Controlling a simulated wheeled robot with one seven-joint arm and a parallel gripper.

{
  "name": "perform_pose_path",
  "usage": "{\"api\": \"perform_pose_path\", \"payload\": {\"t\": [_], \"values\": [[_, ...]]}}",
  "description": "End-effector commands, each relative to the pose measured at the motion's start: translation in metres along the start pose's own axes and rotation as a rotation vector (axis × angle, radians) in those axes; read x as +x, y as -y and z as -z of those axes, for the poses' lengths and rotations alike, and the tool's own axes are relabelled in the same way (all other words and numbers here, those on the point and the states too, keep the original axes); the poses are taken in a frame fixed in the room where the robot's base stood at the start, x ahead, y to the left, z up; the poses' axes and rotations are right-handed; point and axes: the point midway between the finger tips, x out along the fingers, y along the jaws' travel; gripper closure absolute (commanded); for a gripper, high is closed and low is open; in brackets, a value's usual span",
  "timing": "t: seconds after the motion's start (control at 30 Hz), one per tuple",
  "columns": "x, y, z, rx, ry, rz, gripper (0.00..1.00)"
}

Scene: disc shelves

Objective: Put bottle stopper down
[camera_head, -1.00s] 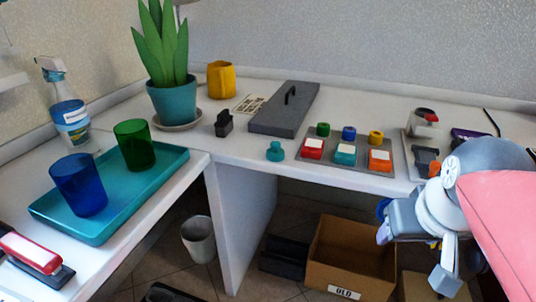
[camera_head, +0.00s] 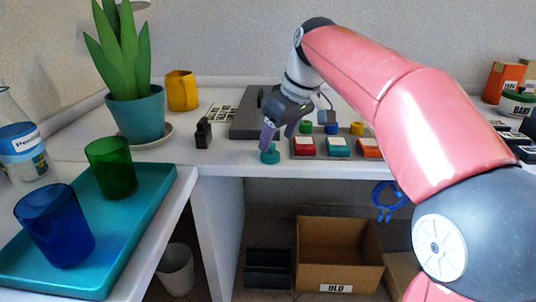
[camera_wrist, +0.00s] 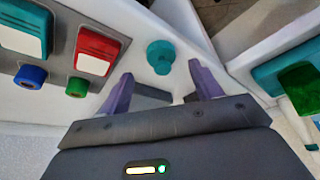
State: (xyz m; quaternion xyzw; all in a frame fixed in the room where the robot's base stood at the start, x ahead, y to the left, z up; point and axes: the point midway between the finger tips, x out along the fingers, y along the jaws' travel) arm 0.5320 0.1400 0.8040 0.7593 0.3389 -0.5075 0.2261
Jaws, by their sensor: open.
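The teal bottle stopper (camera_head: 270,155) stands on the white desk near its front edge, left of the tray with coloured blocks. In the wrist view the stopper (camera_wrist: 160,54) shows just beyond the fingertips, roughly centred between them. My gripper (camera_head: 278,136) is open and points down at the stopper from just above and behind. In the wrist view, both purple-grey fingers of my gripper (camera_wrist: 160,78) are spread with nothing between them. I cannot tell whether a finger touches the stopper.
A grey tray (camera_head: 320,156) with red, teal and orange blocks and small coloured knobs lies close to the right. A dark grey board (camera_head: 247,123) lies behind my gripper. A black holder (camera_head: 203,133) stands left. Bare desk lies between the holder and the stopper.

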Motion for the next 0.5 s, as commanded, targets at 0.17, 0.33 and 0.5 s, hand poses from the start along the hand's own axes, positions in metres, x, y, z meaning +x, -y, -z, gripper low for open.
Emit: {"api": "perform_pose_path", "payload": {"t": [0.17,0.33,0.5], "values": [[0.030,0.003,-0.004,0.000,0.002,0.001,0.36],[0.042,0.002,-0.003,0.001,0.000,-0.001,0.36],[0.042,0.002,-0.003,0.001,0.000,-0.001,0.36]]}}
